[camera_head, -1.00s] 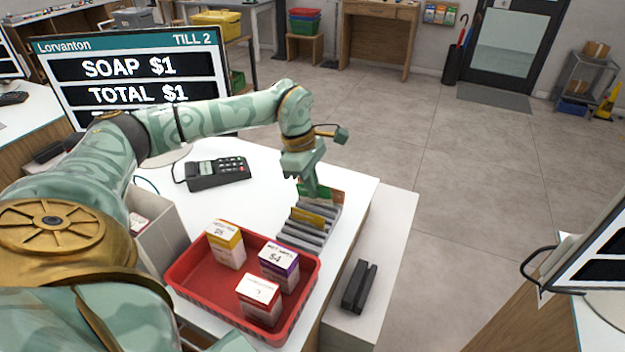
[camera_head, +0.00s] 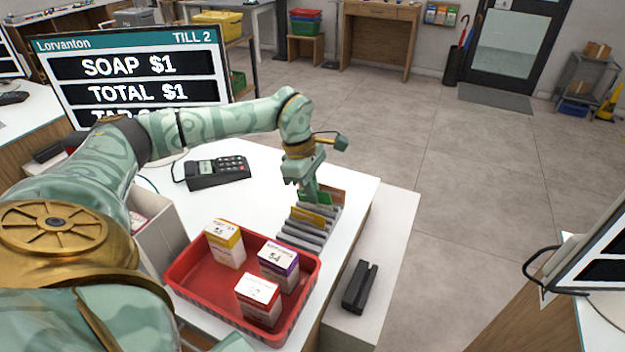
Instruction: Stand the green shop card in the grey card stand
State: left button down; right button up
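The grey card stand (camera_head: 302,238) sits near the right edge of the white counter, with several slots and a yellow card (camera_head: 311,215) standing in one. My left gripper (camera_head: 310,199) points down over the far end of the stand, its fingers shut on the green shop card (camera_head: 325,199). Only small parts of the green card show beside the fingers. It is low at the far slot; whether its bottom edge is inside the slot is hidden by the stand and yellow card. My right gripper is not in view.
A red tray (camera_head: 189,287) with three small boxes stands just in front of the stand. A card terminal (camera_head: 216,171) lies to the left, before the till screen (camera_head: 140,75). A black holder (camera_head: 359,287) is on the lower ledge at right.

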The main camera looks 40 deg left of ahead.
pick_arm(q)
jog(key=shift+f, duration=0.65)
dwell(0.3)
jog(key=c, duration=1.6)
grip_release()
jog(key=shift+r, duration=0.15)
jog(key=p+v, duration=0.4)
jog(key=v, duration=0.4)
jog(key=d+p+v, duration=0.1)
jog(key=p+v, duration=0.3)
jog(key=v, duration=0.4)
jog(key=p+v, duration=0.5)
jog(key=v, duration=0.3)
jog(key=shift+w+d+r, duration=0.15)
jog(key=shift+w+d, duration=0.1)
jog(key=shift+d, duration=0.1)
